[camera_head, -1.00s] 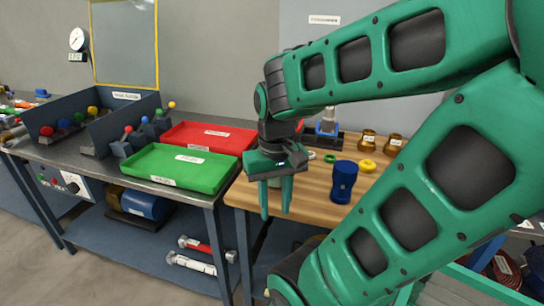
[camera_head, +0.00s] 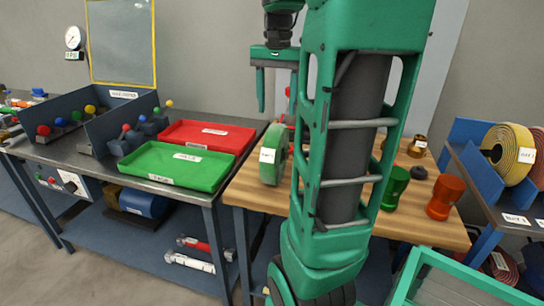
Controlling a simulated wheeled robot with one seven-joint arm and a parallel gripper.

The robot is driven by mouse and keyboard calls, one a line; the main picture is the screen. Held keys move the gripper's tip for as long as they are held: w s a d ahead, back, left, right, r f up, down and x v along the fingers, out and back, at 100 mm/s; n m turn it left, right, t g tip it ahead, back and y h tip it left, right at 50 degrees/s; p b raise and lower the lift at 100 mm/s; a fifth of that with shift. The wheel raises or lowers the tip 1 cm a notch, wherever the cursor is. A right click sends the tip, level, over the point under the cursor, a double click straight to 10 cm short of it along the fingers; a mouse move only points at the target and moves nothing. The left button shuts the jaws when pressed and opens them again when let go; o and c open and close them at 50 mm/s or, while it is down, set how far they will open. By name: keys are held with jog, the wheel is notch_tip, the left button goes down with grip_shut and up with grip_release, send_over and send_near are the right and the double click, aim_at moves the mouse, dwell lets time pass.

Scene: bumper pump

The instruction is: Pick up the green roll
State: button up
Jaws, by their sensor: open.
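The green roll (camera_head: 273,158), with a white label on its side, stands upright near the left edge of the wooden bench top (camera_head: 247,194). My gripper (camera_head: 277,104) points down, open and empty, above the roll in the picture. Its two fingers are apart and clear of the roll. My arm covers the middle of the bench and hides what lies just right of the roll.
A green tray (camera_head: 176,167) and a red tray (camera_head: 207,137) are on the metal table to the left. A green cylinder (camera_head: 394,188) and an orange one (camera_head: 445,197) stand right of my arm.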

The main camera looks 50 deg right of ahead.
aim_at(276, 127)
notch_tip(276, 127, down, 10)
jog(key=shift+w+f, duration=0.1)
jog(key=shift+f, duration=0.15)
dwell(0.4)
jog(key=shift+r, duration=0.1)
grip_shut()
